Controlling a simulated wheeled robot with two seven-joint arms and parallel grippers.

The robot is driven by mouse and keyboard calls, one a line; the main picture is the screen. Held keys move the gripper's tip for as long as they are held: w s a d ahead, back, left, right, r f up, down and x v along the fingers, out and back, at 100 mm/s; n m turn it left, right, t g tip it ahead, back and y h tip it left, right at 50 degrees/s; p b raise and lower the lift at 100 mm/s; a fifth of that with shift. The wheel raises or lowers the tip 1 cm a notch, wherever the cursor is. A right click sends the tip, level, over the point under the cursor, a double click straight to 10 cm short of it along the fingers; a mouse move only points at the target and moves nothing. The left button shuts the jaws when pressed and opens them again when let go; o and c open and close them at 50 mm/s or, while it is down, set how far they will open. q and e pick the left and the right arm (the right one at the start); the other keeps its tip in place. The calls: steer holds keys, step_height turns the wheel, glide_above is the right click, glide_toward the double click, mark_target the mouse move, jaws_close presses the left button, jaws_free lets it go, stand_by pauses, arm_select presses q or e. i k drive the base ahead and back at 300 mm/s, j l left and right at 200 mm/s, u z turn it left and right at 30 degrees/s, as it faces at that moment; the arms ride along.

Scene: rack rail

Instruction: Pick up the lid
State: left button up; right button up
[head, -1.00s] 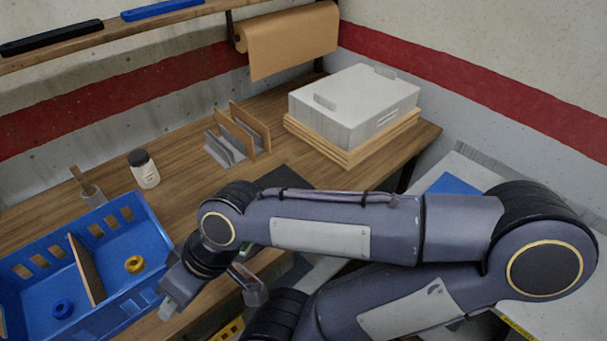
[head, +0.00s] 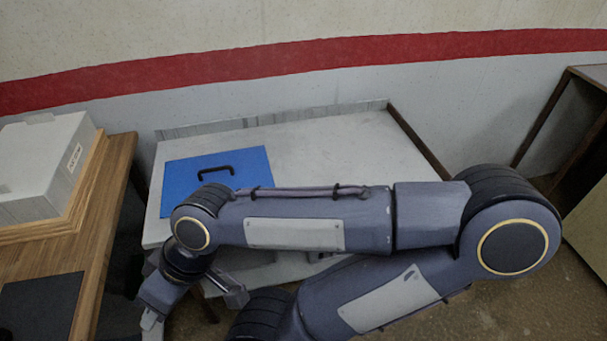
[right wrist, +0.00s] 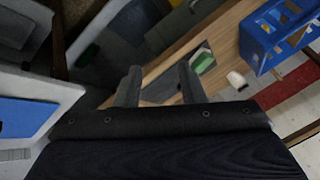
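The lid is a flat blue panel (head: 238,165) with a black bar handle (head: 215,172) on top. It lies on a pale grey table (head: 330,145) in the head view, its lower right part hidden by my right arm. A blue flat piece, seemingly the lid, also shows at the left edge of the right wrist view (right wrist: 20,118). My right gripper (head: 195,313) is apart from the lid, nearer to me and lower in the picture. In the right wrist view its two fingers (right wrist: 160,88) stand apart with nothing between them. My left gripper is not in view.
A wooden bench (head: 105,215) with a white box (head: 45,150) on wooden boards and a dark mat (head: 40,305) stands at the left. A gap separates it from the grey table. The table's right part is clear. The right wrist view shows a blue crate (right wrist: 262,45).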

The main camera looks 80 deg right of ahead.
mark_target(248, 167)
steer(key=z, duration=2.05)
steer(key=u, duration=3.15)
steer(key=z, duration=3)
steer(key=i+l+z, duration=0.1)
steer(key=i+l, duration=0.2)
steer(key=i+l+z, duration=0.1)
steer(key=i+l, duration=0.2)
steer(key=i, duration=0.25)
